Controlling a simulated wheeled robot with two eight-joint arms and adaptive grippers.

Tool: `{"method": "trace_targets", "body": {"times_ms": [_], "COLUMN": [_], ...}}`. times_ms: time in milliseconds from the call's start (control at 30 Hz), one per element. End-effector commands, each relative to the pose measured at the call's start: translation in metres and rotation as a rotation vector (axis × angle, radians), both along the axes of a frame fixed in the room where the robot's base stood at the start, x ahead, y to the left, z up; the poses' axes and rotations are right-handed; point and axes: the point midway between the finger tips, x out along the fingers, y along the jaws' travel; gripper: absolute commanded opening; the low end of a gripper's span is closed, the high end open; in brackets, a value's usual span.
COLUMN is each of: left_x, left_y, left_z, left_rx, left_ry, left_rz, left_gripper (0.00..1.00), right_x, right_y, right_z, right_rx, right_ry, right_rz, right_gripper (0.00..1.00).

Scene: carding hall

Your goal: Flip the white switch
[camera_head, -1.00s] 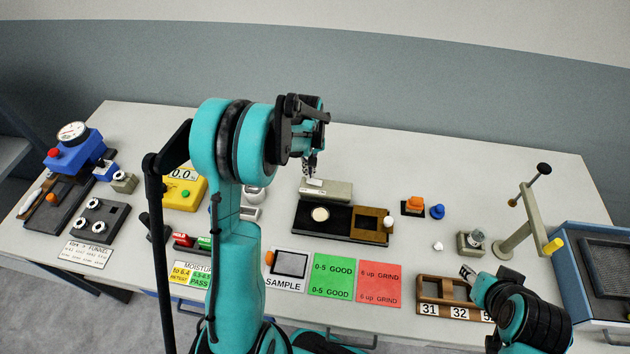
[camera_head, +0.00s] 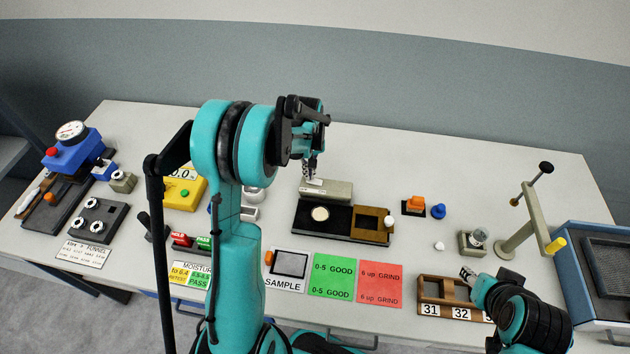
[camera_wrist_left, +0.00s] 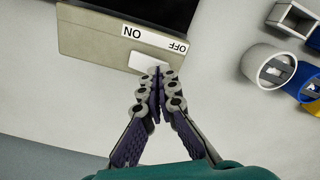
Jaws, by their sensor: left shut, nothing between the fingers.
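The white switch (camera_wrist_left: 143,62) is a small white rocker on the side of a beige block (camera_wrist_left: 95,42), below a label reading ON and OFF. In the head view the beige block (camera_head: 338,191) stands at the back of a black base. My left gripper (camera_wrist_left: 158,72) is shut and empty. Its fingertips overlap the OFF-side end of the switch in the wrist view; whether they touch it I cannot tell. In the head view the left gripper (camera_head: 311,174) points down at the block. My right gripper (camera_head: 467,274) is over a wooden rack; its finger gap is unclear.
The wooden rack (camera_head: 428,289) carries number cards. Green (camera_head: 331,276) and red (camera_head: 380,284) cards lie at the front. A yellow meter (camera_head: 195,193) is left of my left arm, and a beige stand (camera_head: 513,240) is at right. Bare table lies behind the block.

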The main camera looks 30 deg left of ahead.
Motion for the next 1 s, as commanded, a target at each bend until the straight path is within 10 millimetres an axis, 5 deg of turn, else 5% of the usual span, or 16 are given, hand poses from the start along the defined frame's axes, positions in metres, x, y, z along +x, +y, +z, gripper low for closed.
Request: {"method": "trace_targets", "body": {"times_ms": [1000], "left_x": [0.0], "left_y": [0.0], "left_z": [-0.008], "left_rx": [0.0], "left_ry": [0.0], "left_rz": [0.0], "left_gripper": [0.0], "right_x": [0.0], "right_y": [0.0], "right_z": [-0.007], "right_rx": [0.0], "right_ry": [0.0], "right_rz": [0.0], "right_gripper": [0.4]}}
